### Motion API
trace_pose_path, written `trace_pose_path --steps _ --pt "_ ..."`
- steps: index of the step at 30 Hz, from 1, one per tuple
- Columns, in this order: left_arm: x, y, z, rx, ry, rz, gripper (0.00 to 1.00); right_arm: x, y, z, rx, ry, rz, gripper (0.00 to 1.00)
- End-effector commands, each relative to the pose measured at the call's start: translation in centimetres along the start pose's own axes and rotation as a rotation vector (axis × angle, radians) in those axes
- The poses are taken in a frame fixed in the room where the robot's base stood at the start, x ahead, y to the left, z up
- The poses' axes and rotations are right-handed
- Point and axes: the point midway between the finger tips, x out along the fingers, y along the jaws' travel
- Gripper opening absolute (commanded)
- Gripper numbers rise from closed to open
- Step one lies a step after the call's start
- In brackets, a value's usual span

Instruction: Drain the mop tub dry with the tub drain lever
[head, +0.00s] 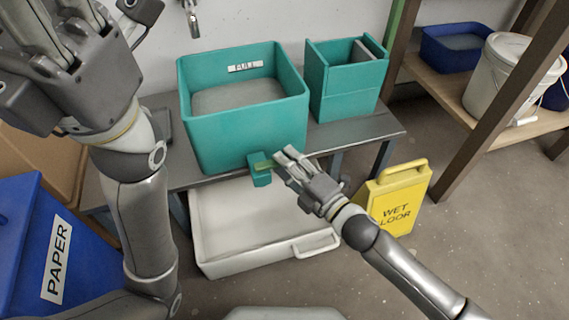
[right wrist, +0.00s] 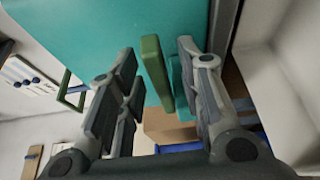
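The mop tub (head: 245,130) is a large teal tub on a grey bench, with a FULL label inside its back wall and grey contents. A teal spout (head: 259,179) projects low on its front, with the green drain lever (head: 265,164) at its top. My right gripper (head: 283,163) is at the lever. In the right wrist view the lever (right wrist: 157,75) stands between the spread fingers, with gaps on both sides. My left gripper (head: 45,75) is raised at the upper left, away from the tub; its finger opening is unclear.
A pale basin (head: 235,262) with a handle sits below the spout. A smaller teal bucket (head: 345,85) stands right of the tub. A yellow wet-floor sign (head: 396,197) stands right of my right gripper. A blue paper bin (head: 40,245) is at left, shelves (head: 545,135) at right.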

Motion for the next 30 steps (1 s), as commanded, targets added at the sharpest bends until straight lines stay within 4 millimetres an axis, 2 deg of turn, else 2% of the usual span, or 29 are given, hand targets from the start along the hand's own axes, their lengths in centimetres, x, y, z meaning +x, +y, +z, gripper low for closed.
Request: trace_pose_path --steps 6,14,22,30 --pt "0.25 0.16 -0.45 0.002 0.017 0.007 0.40 1.31 -0.03 -0.03 0.000 0.000 0.000 0.34" --pt "0.35 0.16 -0.46 0.002 0.018 0.007 0.40 1.39 0.05 -0.02 0.000 0.000 0.000 0.34" --pt "0.35 0.18 -0.49 0.002 0.019 0.007 0.40 1.37 0.05 -0.01 0.000 0.000 0.000 0.02" --pt "0.35 0.18 -0.49 0.002 0.019 0.007 0.40 1.35 0.03 0.00 0.000 0.000 0.000 0.00"
